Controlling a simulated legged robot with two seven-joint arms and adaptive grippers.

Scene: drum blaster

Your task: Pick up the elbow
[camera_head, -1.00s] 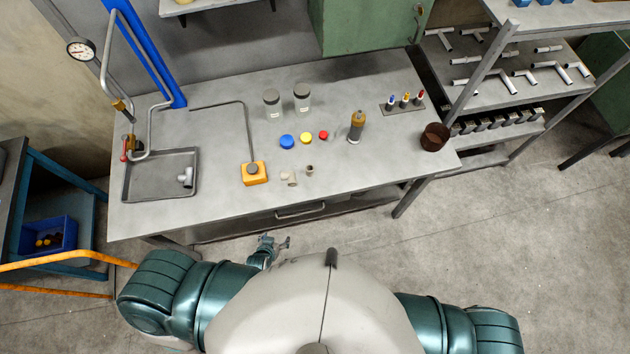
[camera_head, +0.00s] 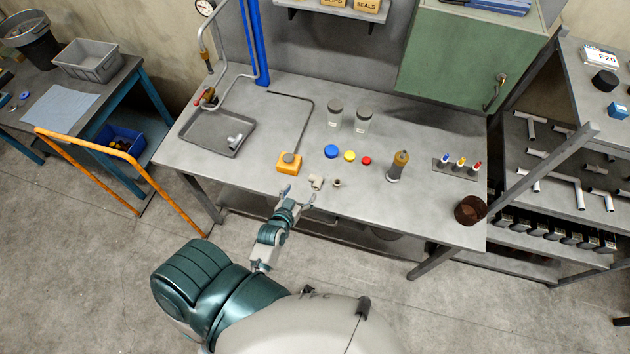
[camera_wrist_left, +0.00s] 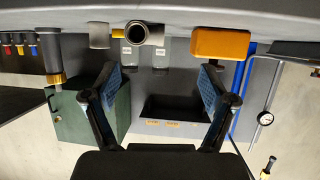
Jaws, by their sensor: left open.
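A pale beige pipe fitting that looks like the elbow (camera_head: 317,182) lies near the front edge of the bench (camera_head: 250,165). In the left wrist view, which is upside down, this fitting (camera_wrist_left: 145,33) shows a dark round opening facing me. A smaller fitting (camera_head: 337,183) lies just to its right in the head view. My left gripper (camera_head: 298,195) is open and empty at the bench's front edge, short of the beige fitting and slightly left of it. In the wrist view its spread fingers (camera_wrist_left: 161,82) have nothing between them. My right gripper is out of view.
A tray (camera_head: 217,131) at left holds another grey-white fitting (camera_head: 234,141).

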